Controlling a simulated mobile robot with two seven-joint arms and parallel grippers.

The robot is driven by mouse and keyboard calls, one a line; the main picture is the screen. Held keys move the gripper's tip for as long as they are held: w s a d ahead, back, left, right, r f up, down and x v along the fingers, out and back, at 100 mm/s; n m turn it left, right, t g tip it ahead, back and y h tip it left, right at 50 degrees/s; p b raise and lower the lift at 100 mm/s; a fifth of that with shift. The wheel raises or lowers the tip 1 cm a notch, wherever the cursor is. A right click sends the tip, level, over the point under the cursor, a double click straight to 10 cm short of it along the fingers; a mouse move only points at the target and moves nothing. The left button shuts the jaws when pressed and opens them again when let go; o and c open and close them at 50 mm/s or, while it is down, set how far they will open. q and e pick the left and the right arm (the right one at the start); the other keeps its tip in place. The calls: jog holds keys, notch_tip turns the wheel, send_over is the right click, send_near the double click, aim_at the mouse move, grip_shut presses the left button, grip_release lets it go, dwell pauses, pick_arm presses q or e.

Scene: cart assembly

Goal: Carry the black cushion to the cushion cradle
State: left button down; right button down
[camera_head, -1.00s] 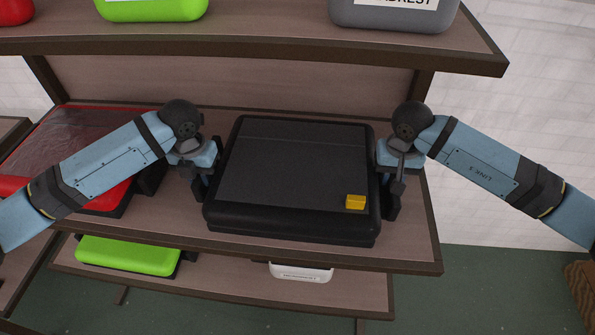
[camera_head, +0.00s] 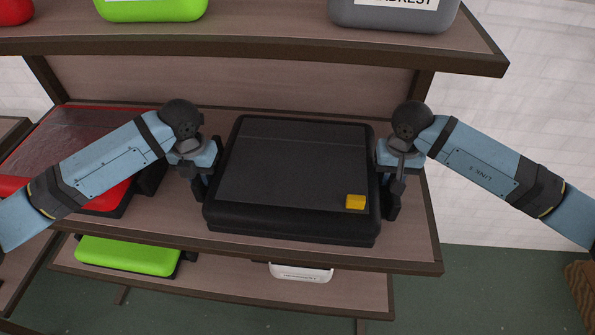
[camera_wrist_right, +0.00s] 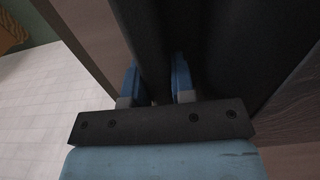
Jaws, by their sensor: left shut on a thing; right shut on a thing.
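The black cushion (camera_head: 290,180) lies flat on the middle shelf in the head view, with a small yellow block (camera_head: 355,202) on its front right corner. My left gripper (camera_head: 208,183) is shut on the cushion's left side. My right gripper (camera_head: 393,195) is shut on its right side. In the right wrist view, the blue fingers of my right gripper (camera_wrist_right: 157,85) close around a dark edge of the cushion (camera_wrist_right: 150,40). The left fingertips are mostly hidden in the head view. The cushion cradle is not in view.
A red cushion (camera_head: 75,140) lies left on the same middle shelf (camera_head: 410,240), beneath my left arm. The upper shelf (camera_head: 270,35) holds a green item (camera_head: 150,8) and a grey item (camera_head: 390,12). A green cushion (camera_head: 125,255) and a white bin (camera_head: 300,272) sit below.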

pick_arm(q)
jog(key=shift+w+r, duration=0.1)
jog(key=shift+r, duration=0.15)
pick_arm(e)
jog(key=shift+r, duration=0.2)
